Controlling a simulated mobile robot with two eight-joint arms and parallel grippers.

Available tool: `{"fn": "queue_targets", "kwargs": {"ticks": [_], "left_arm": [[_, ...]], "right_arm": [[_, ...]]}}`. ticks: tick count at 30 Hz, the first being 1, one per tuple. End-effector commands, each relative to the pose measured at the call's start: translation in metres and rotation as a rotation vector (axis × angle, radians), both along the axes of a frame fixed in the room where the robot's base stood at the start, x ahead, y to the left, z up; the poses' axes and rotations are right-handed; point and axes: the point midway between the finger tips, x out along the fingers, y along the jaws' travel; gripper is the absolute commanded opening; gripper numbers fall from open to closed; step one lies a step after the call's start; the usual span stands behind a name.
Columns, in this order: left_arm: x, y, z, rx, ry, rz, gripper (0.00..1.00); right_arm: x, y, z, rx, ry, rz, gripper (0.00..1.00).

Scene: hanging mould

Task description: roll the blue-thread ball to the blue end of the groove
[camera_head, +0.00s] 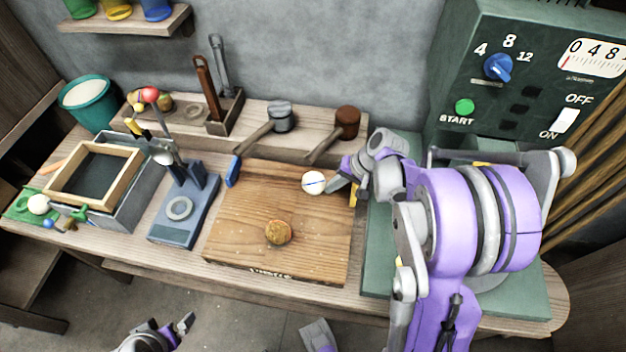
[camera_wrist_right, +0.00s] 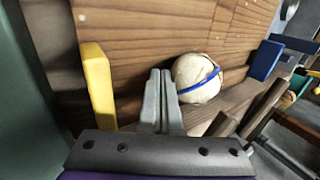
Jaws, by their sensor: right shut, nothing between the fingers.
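The white ball with a blue thread around it (camera_head: 313,183) lies at the back part of the wooden board (camera_head: 250,210), nearer the yellow end block (camera_head: 353,194) than the blue end block (camera_head: 232,171). My right gripper (camera_head: 335,184) is shut and empty, between the ball and the yellow block. In the right wrist view its closed fingers (camera_wrist_right: 160,98) are right beside the ball (camera_wrist_right: 197,79); I cannot tell if they touch. The yellow block (camera_wrist_right: 98,85) and blue block (camera_wrist_right: 266,60) show there too. The groove itself is hard to make out. My left gripper (camera_head: 184,325) is partly in view at the bottom, away from the bench.
A round brown piece (camera_head: 278,233) lies on the board's front half. Two mallets (camera_head: 281,117) lie on the raised ledge behind. A blue-grey stand (camera_head: 183,208) is left of the board. A green control box (camera_head: 500,90) stands at the right.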

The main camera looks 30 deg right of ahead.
Motion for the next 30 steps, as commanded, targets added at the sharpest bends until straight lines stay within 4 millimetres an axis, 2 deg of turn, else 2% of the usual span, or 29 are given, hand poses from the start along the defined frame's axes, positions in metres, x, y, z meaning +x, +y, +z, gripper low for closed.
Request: {"fn": "queue_targets", "kwargs": {"ticks": [30], "left_arm": [[0.000, 0.000, -0.003, 0.000, 0.001, 0.000, 1.00]], "right_arm": [[0.073, 0.087, 0.000, 0.000, 0.001, 0.003, 0.00]]}}
